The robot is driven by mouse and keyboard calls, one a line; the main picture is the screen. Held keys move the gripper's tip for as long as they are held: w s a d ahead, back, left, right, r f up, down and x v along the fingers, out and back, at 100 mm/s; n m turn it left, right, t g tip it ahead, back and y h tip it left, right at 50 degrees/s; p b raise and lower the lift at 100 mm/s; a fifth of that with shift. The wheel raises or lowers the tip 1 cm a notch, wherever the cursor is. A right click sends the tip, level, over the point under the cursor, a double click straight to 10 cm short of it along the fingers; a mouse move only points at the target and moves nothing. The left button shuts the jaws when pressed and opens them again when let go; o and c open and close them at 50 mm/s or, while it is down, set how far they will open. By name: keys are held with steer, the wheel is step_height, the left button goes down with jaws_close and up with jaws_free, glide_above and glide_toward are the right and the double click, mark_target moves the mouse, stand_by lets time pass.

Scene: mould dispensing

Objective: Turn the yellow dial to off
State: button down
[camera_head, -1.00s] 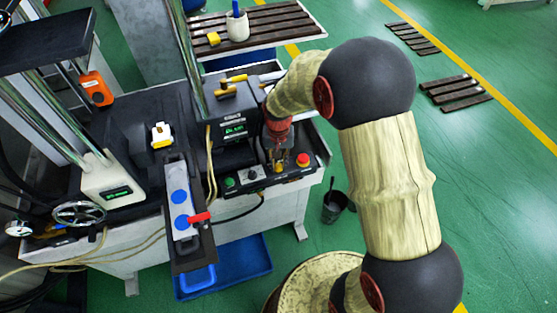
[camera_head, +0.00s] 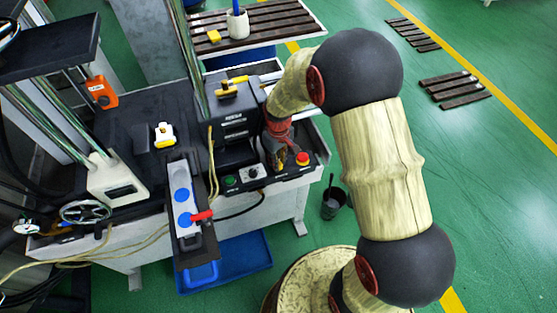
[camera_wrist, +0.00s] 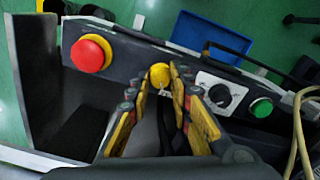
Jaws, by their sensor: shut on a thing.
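The yellow dial (camera_wrist: 160,75) is on the black control panel (camera_wrist: 135,67), between the red mushroom button (camera_wrist: 91,53) and a black knob with a white scale plate (camera_wrist: 219,93). My gripper (camera_wrist: 166,76) is shut on the dial, with a finger at each side of it in the wrist view. In the head view my gripper (camera_head: 277,162) reaches down onto the panel, just left of the red button (camera_head: 303,158), and its fingers hide the dial. The display (camera_head: 235,132) on the dark box behind the panel is dark.
A green button (camera_wrist: 261,107) sits beyond the black knob. Left of the panel is a dark holder with a grey plate and blue discs (camera_head: 182,195) and a red handle (camera_head: 202,216). A blue tray (camera_head: 240,262) lies below. A dark cup (camera_head: 332,203) stands on the floor.

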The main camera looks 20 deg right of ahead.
stand_by(0.3)
steer(key=c, duration=1.6)
jaws_free()
step_height(320, 180, up, 12)
